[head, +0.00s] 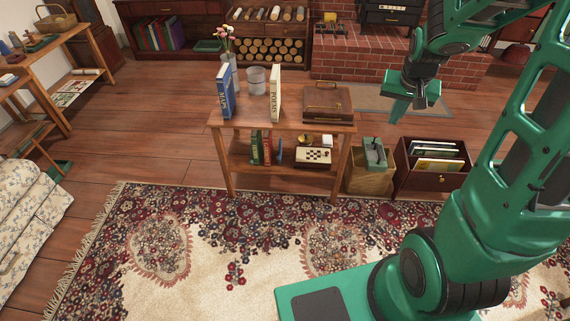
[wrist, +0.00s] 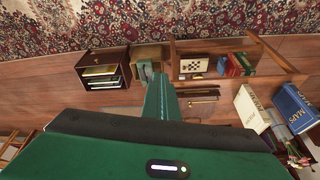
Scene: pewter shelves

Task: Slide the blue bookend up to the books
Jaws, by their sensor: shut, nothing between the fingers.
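On the lower shelf of the small wooden table (head: 222,163), a short row of green and red books (head: 266,149) stands upright; it also shows upside down in the wrist view (wrist: 236,65). A narrow blue-green upright piece (head: 279,151) is at the row's right end in the head view, possibly the blue bookend. It is too small to tell for sure, or whether it touches the books. My gripper (head: 398,112) is shut and empty, raised in the air right of the table. Its shut fingers (wrist: 162,97) show in the wrist view.
The tabletop holds a blue MAPS book (head: 226,91), a cream POEMS book (head: 275,92), a glass, a flower vase and a brown case (head: 327,104). A chess box (head: 313,157) sits right of the lower books. Wooden crates (head: 432,166) stand right of the table. Rug (head: 190,270) lies in front.

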